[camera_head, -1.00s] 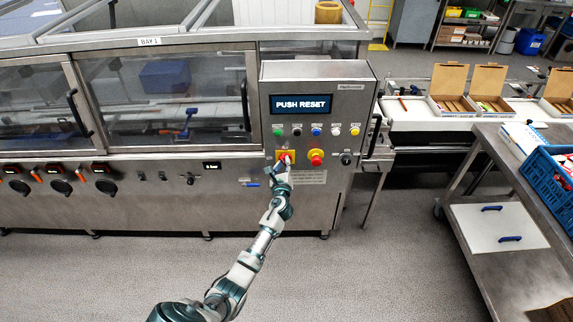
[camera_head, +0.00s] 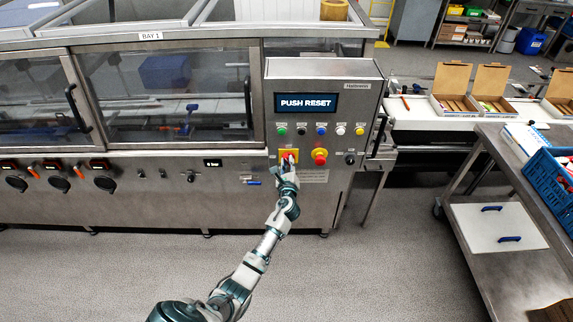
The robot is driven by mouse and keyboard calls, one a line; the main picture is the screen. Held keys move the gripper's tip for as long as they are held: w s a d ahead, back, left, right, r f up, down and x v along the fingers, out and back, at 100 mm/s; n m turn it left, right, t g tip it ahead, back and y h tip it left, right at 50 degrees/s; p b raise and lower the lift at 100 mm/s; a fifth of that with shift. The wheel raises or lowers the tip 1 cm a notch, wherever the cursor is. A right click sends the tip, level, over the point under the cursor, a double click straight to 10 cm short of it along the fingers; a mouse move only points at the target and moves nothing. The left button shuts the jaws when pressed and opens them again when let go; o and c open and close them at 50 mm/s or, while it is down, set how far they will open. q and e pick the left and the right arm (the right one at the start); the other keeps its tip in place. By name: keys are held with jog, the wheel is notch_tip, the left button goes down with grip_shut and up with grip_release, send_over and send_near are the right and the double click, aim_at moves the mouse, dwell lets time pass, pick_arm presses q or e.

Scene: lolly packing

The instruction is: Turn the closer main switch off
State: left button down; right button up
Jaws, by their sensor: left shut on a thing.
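The control panel (camera_head: 348,105) of the machine has a display (camera_head: 305,103) reading "PUSH RESET". The main switch (camera_head: 283,154), with a red handle on a yellow plate, is at the panel's lower left. My left gripper (camera_head: 289,160) is shut on its handle and hides much of it, so its exact angle is hard to read. My left arm reaches up from the bottom of the view. My right gripper is not in view.
A red emergency stop button (camera_head: 320,156) on a yellow base is just right of the gripper. Above is a row of buttons, including a blue one (camera_head: 321,131). A black knob (camera_head: 350,159) is farther right. A steel table (camera_head: 505,265) with a blue crate (camera_head: 550,185) stands at right.

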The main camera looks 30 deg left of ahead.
pick_arm(q)
jog(key=n+b, duration=0.2)
jog(key=n, duration=0.2)
jog(key=n+b, duration=0.1)
jog(key=n, duration=0.3)
jog(key=f+n+b, duration=0.1)
jog(key=n+b, duration=0.1)
jog(key=n, duration=0.2)
jog(key=shift+s+a+b, duration=0.15)
jog(key=shift+a+b, duration=0.1)
jog(key=shift+b, duration=0.05)
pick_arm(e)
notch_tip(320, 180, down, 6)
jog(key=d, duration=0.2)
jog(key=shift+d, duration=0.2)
pick_arm(q)
jog(key=shift+n, duration=0.5)
jog(key=c, duration=1)
grip_release()
jog(key=shift+c, duration=0.2)
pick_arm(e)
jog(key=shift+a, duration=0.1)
pick_arm(q)
jog(key=v, duration=1.2)
jog(key=shift+f, duration=0.2)
